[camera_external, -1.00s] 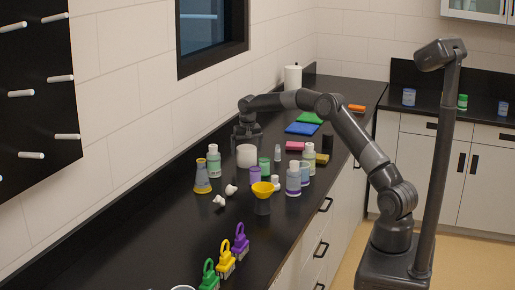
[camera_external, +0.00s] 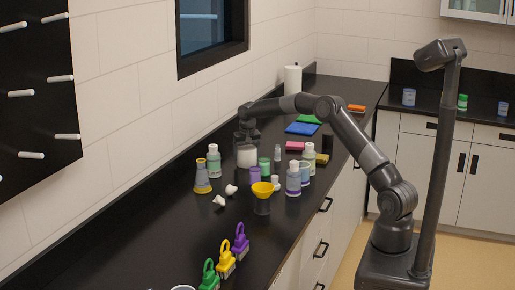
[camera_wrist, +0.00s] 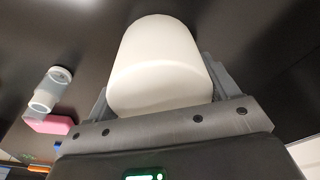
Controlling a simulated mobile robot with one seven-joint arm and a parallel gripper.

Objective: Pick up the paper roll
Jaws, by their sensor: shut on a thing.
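The paper roll, a plain short white cylinder (camera_external: 246,156), is by the wall side of the dark counter, behind the bottles. In the wrist view the white roll (camera_wrist: 158,62) fills the space between my fingers, and no core hole shows. My gripper (camera_external: 247,138) is shut on it, with a finger on each side. The fingers are mostly hidden in the outside view. I cannot tell whether the roll touches the counter.
Bottles (camera_external: 293,180), cups and a yellow funnel (camera_external: 263,189) stand close in front and to the right. A pink block (camera_external: 295,146) and blue mat (camera_external: 301,129) lie beyond. A taller white roll (camera_external: 293,79) stands at the back.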

